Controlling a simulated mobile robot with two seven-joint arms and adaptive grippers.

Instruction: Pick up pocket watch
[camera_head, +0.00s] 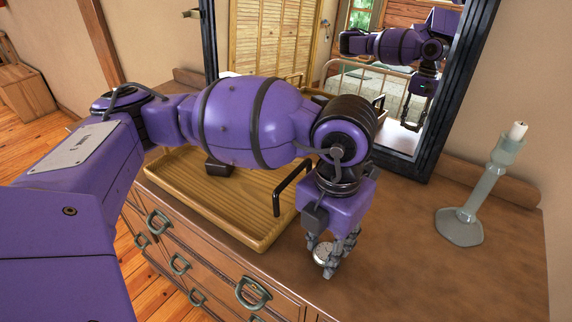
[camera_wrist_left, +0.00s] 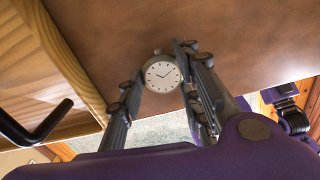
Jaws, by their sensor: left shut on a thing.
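The pocket watch (camera_head: 324,254) is small and round with a pale dial and a grey rim. My left gripper (camera_head: 332,258) points down above the dresser top and is shut on it. In the left wrist view the watch (camera_wrist_left: 161,74) sits between the two fingers of the left gripper (camera_wrist_left: 160,88), its white face with dark hands toward the camera. I cannot tell whether the watch still touches the dresser top. My right gripper is not in view.
A wooden tray (camera_head: 258,242) with black handles lies left of the gripper on the dresser (camera_head: 400,280). A dark-framed mirror (camera_head: 440,125) stands behind, reflecting my arm. A glass candlestick (camera_head: 474,195) with a candle stands at right. The dresser top between is clear.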

